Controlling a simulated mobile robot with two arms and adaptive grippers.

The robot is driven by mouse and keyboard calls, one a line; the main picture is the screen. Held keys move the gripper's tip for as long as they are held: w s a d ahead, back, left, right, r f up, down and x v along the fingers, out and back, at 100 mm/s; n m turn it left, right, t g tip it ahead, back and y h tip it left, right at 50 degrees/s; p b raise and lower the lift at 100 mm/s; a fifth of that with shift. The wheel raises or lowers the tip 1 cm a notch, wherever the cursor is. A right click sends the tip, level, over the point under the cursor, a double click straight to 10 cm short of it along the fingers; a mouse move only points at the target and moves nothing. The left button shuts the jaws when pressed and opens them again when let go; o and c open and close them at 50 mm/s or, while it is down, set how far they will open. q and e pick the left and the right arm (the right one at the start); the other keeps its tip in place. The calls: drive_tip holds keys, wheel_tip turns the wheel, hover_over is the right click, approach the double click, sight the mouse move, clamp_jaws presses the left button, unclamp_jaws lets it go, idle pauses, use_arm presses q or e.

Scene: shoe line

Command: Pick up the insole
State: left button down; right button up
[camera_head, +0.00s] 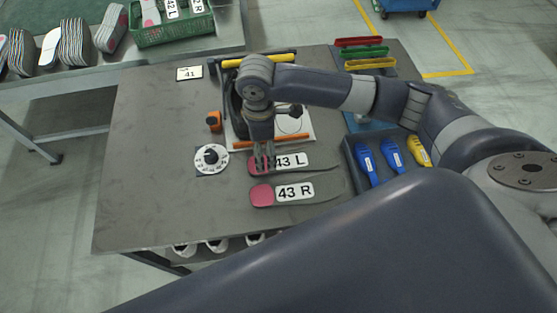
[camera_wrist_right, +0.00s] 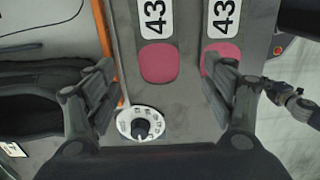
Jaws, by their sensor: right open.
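Two grey insoles with pink heels and white labels lie side by side on the table: the 43 L insole (camera_head: 318,166) and, nearer me, the 43 R insole (camera_head: 318,194). My right gripper (camera_head: 264,166) is open, pointing down over the 43 L heel and hiding part of it. In the right wrist view the 43 L heel (camera_wrist_right: 160,64) shows between the spread fingers of the right gripper (camera_wrist_right: 163,95); the right-hand finger covers part of the 43 R heel (camera_wrist_right: 214,56). What looks like my left gripper (camera_wrist_right: 283,95) is small at the right edge, its jaws unclear.
A white dial (camera_head: 211,159) stands left of the heels. A dark shoe (camera_wrist_right: 30,100) lies beside the orange bar (camera_head: 270,142). A dark tray holds blue (camera_head: 367,166) and yellow tools on the right. The table's left part is clear.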

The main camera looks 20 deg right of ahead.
drive_tip(key=shift+w+a+f+p, duration=0.1)
drive_tip(key=shift+f+p, duration=0.1)
drive_tip(key=shift+f, duration=1.6)
drive_tip(key=shift+w+f+p, duration=0.1)
drive_tip(key=shift+f+p, duration=0.05)
drive_tip(key=shift+f, duration=1.65)
drive_tip(key=shift+s, duration=0.1)
drive_tip(key=c, duration=1.1)
